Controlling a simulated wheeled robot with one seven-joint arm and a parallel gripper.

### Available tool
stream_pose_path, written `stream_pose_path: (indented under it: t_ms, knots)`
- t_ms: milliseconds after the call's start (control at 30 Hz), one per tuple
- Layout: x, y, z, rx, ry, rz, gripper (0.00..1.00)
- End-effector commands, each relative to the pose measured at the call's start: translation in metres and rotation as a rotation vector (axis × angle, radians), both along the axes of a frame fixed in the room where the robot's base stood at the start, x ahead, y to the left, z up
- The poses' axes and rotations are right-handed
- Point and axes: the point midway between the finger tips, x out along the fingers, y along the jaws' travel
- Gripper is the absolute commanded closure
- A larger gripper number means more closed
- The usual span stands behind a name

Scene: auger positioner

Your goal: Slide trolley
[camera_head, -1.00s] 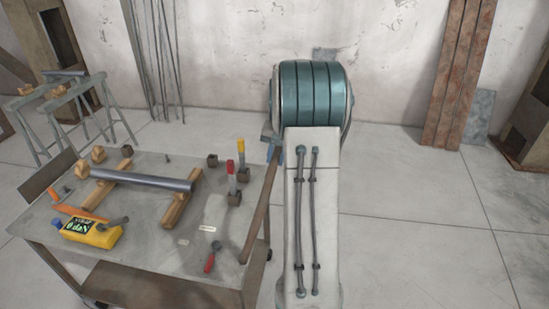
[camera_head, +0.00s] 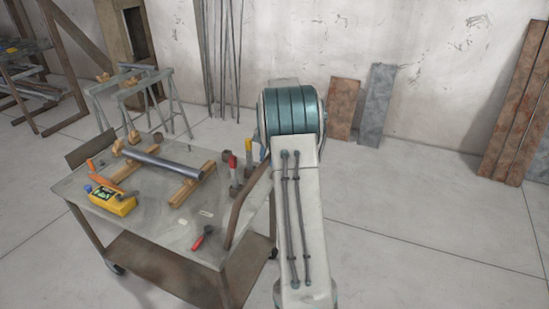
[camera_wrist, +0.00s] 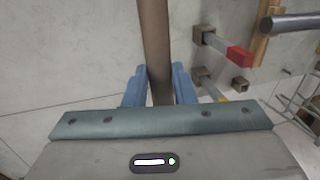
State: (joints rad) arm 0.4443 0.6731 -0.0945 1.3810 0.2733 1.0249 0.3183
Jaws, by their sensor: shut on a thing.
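The trolley (camera_head: 70,190) is a grey metal cart with a flat top and a brown lower shelf, at the left of the head view. Its brown handle bar (camera_head: 246,205) runs along the right edge of the top. The bar also shows upright in the wrist view (camera_wrist: 155,40). My gripper (camera_wrist: 158,88) has its blue fingers on both sides of this bar, shut on it. In the head view my arm mostly hides the gripper. A steel tube (camera_head: 163,162) lies on wooden blocks on the trolley, beside a yellow device (camera_head: 113,203).
Red-handled (camera_head: 233,170) and yellow-handled tools stand on the trolley; a small red tool (camera_head: 202,237) lies near its front. Trestles (camera_head: 150,95) stand behind it. Rusty planks (camera_head: 515,110) lean on the right wall. Floor on the right is clear.

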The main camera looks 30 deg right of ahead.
Motion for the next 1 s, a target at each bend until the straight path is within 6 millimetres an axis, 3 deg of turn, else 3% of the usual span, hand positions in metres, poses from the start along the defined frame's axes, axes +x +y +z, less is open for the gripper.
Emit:
stream_pose_path:
  t_ms: [233, 800, 833, 867, 900, 1000]
  knots:
    - [0.022, 0.013, 0.003, -0.001, -0.012, -0.002, 1.00]
    - [0.029, 0.018, 0.004, -0.001, -0.016, -0.002, 1.00]
    - [0.029, 0.018, 0.004, -0.001, -0.016, -0.001, 0.68]
    - [0.029, 0.018, 0.004, -0.001, -0.016, -0.001, 0.60]
    - [0.029, 0.018, 0.004, 0.000, -0.015, -0.002, 0.56]
    - [0.027, 0.015, 0.003, 0.000, -0.012, -0.005, 0.56]
